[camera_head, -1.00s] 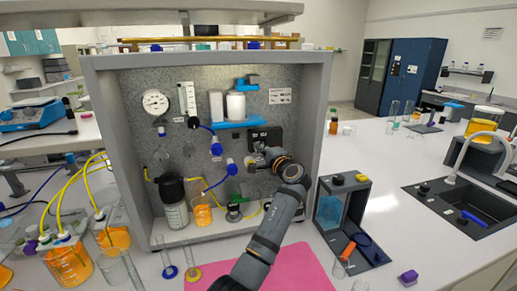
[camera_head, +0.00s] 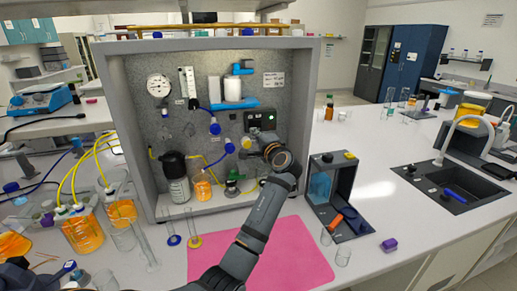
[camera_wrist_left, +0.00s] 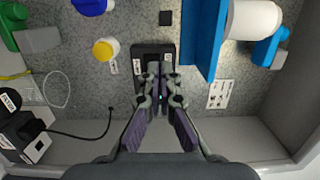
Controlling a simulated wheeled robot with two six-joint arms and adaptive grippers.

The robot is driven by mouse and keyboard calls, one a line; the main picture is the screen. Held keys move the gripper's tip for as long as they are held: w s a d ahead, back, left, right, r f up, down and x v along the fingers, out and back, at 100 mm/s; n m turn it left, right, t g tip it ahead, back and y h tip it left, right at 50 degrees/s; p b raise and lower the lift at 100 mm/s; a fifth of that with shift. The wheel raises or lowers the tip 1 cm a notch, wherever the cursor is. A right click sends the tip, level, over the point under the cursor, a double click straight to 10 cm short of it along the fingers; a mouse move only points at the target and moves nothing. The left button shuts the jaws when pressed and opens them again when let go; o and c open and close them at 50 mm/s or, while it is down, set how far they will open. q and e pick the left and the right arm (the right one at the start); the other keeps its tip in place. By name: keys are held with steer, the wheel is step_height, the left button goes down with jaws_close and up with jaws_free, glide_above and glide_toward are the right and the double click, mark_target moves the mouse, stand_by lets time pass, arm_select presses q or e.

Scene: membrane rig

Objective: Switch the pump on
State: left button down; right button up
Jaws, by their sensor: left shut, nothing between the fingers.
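A black control box (camera_head: 261,119) with pale panels on its face is mounted on the rig's speckled back wall. In the left wrist view the box (camera_wrist_left: 150,52) is straight ahead, and my finger ends cover part of it. My left gripper (camera_head: 256,150) is shut and empty, pointing at the back wall just below the box in the head view. The shut fingers (camera_wrist_left: 160,78) overlap the box in the wrist view; I cannot tell whether they touch it. A black-and-white device (camera_wrist_left: 25,130) with a cable stands at lower left there, possibly the pump. My right gripper is not in view.
A yellow-capped fitting (camera_wrist_left: 105,48) and a blue shelf (camera_wrist_left: 203,40) flank the box in the wrist view. Bottles (camera_head: 174,178) stand on the rig floor. A pink mat (camera_head: 300,255) lies in front; a dark open-framed stand (camera_head: 345,190) is to its right.

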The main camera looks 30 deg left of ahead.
arm_select(q)
steer(key=s+d, duration=0.1)
steer(key=s+d+f+b, duration=0.1)
steer(key=s, duration=0.1)
steer(key=s+d+b, duration=0.1)
steer(key=shift+s+f, duration=0.2)
steer(key=shift+s, duration=0.05)
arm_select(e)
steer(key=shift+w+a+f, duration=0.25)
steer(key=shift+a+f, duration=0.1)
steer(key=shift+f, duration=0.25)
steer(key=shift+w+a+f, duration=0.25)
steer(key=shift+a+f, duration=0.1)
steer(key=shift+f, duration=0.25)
arm_select(q)
steer(key=shift+d, duration=0.1)
